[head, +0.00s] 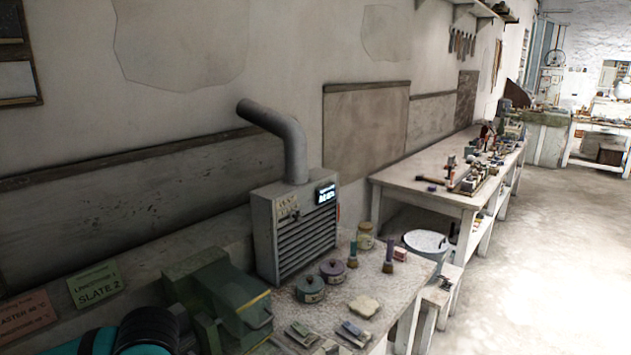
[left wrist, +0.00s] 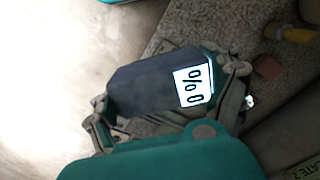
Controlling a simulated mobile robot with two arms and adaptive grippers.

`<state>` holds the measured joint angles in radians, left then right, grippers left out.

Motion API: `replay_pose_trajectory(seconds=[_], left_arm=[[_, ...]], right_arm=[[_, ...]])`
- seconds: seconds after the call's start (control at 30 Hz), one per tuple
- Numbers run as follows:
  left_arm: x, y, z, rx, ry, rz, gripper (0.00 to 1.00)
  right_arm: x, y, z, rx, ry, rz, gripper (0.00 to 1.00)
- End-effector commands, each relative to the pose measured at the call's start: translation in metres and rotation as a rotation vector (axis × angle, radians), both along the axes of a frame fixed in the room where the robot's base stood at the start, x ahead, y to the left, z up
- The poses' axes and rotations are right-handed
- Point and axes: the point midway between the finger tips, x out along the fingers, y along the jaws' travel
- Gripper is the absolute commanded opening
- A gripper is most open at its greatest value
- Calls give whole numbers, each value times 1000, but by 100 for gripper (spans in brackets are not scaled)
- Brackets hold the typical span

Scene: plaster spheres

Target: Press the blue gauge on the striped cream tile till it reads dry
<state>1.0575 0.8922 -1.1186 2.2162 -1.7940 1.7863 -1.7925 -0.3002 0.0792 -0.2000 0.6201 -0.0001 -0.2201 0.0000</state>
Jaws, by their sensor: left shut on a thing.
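In the left wrist view my left gripper (left wrist: 170,100) is shut on the gauge (left wrist: 140,86), a dark blue-grey block with one finger at each end. Its white display (left wrist: 192,86) reads 0 %, turned sideways. A speckled grey surface lies behind it; I cannot tell whether the gauge touches anything. I cannot make out a striped cream tile in either view. In the head view my teal and black arm shows at the lower left, but its fingers and the gauge do not. My right gripper is in neither view.
In the head view a grey box heater (head: 293,230) with a bent pipe stands on the near bench. Beside it are two lidded pots (head: 310,289), a jar (head: 365,235), a pale lump (head: 364,306) and a green machine (head: 228,305). A SLATE 2 card (head: 95,287) is at left.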

Motion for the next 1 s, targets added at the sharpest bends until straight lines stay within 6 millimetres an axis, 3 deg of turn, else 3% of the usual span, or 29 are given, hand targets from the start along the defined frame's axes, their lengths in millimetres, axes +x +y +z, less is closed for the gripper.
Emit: replay_pose_trajectory(seconds=[0.2, 1.0], left_arm=[[-6, 0, 0, -1, -1, -122, 57], [-6, -1, 0, -1, -1, -121, 57]], right_arm=[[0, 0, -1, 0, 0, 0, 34], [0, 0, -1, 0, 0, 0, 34]])
